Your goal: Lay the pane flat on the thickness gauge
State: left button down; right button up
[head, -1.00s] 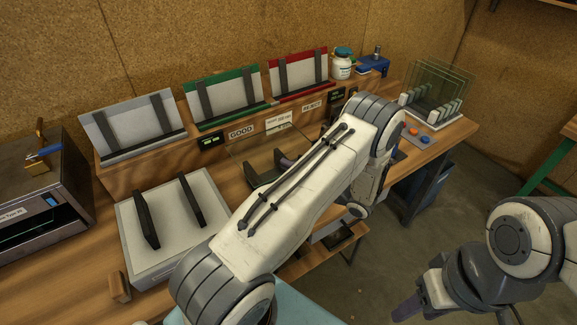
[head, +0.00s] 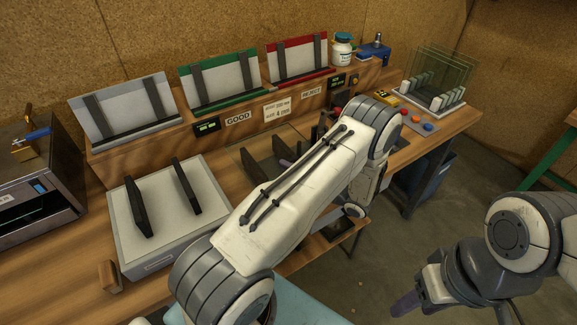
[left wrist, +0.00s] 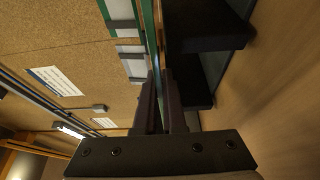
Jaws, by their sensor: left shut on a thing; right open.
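My left gripper (left wrist: 161,80) is shut on a glass pane (left wrist: 156,38), which shows almost edge-on as a thin greenish strip between the fingers in the left wrist view. In the head view my own forearm hides most of that gripper; a purplish fingertip (head: 286,163) shows beside dark brackets (head: 258,166) at the middle of the bench. The pane cannot be made out there. I cannot tell for sure which device is the thickness gauge; a grey box with two black bars (head: 168,215) stands on the left of the bench. My right gripper (head: 405,303) is open and empty, away from the bench.
Grey, green (head: 219,80) and red (head: 301,62) tilted racks line the back ledge. A rack of upright glass panes (head: 440,80) stands at the far right, near a button panel (head: 414,119). A dark slotted machine (head: 35,185) stands at the left.

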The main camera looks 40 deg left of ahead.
pick_arm(q)
jog(key=shift+f, duration=0.15)
dwell(0.7)
jog(key=c, duration=0.9)
grip_release()
jog(key=shift+f, duration=0.15)
jog(key=shift+d, duration=0.1)
jog(key=d+b, duration=0.3)
jog(key=d, duration=0.6)
jog(key=shift+d, duration=0.65)
